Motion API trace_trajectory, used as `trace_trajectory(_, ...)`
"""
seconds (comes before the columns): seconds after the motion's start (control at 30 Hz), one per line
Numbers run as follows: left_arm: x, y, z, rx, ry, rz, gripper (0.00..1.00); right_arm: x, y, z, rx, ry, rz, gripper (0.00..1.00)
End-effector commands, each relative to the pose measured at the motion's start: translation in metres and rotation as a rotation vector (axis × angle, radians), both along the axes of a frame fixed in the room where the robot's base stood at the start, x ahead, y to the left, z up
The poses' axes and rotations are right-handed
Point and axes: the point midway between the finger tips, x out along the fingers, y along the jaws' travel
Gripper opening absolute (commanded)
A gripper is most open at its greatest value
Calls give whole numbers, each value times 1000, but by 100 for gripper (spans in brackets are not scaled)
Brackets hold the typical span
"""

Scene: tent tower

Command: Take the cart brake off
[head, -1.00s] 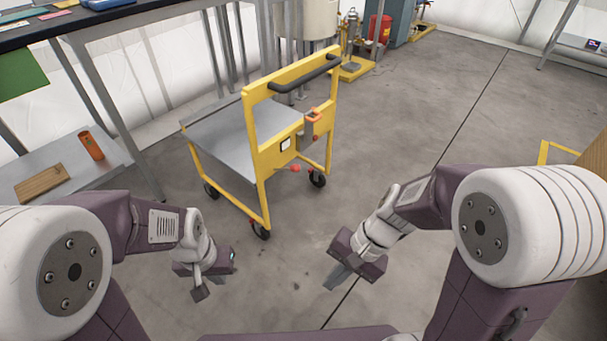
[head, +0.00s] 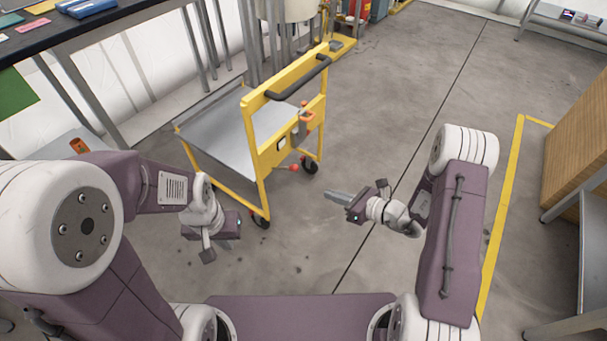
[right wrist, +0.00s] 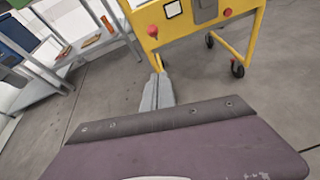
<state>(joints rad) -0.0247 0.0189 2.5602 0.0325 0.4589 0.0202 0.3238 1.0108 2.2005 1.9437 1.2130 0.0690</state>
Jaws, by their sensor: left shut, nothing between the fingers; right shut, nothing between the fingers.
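The cart (head: 264,139) has a yellow frame, a grey deck (head: 227,128), a black push handle (head: 299,78) and dark wheels. A grey unit with an orange part (head: 305,112) sits on its near end panel, and a red knob (head: 293,168) sticks out below. The red knob also shows in the right wrist view (right wrist: 152,31). I cannot tell which part is the brake or how it is set. My right gripper (head: 336,195) is shut and empty, pointing left, apart from the cart; its fingers show in the right wrist view (right wrist: 158,92). My left gripper (head: 208,254) is shut and empty, left of the cart's near wheel.
A dark-topped table (head: 100,30) stands behind the cart on the left, with a lower shelf. A wooden-sided unit (head: 578,140) stands at the right beside a yellow floor line (head: 508,190).

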Motion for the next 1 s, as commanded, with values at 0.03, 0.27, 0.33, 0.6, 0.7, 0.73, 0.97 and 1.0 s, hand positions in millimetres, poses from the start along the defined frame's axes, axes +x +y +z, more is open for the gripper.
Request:
trace_trajectory(0.03,0,0,0,0,0,0,0,0,0,0,0,-1,1,0)
trace_trajectory(0.27,0,0,-14,0,0,0,0,13,19,-13,-1,-3,6,0)
trace_trajectory(0.33,0,0,-21,0,0,0,0,22,30,-20,-2,-2,8,0)
trace_trajectory(0.6,0,0,-46,0,0,0,0,56,73,-41,-1,-4,7,0)
trace_trajectory(0.7,0,0,-48,0,0,0,0,66,80,-26,-1,-8,4,0)
trace_trajectory(0.73,0,0,-49,0,0,0,0,67,82,-22,-1,-7,4,0)
trace_trajectory(0.97,0,0,-52,0,0,0,0,76,88,-6,-1,-2,3,0)
trace_trajectory(1.0,0,0,-52,0,0,0,0,76,89,-5,-1,-2,3,0)
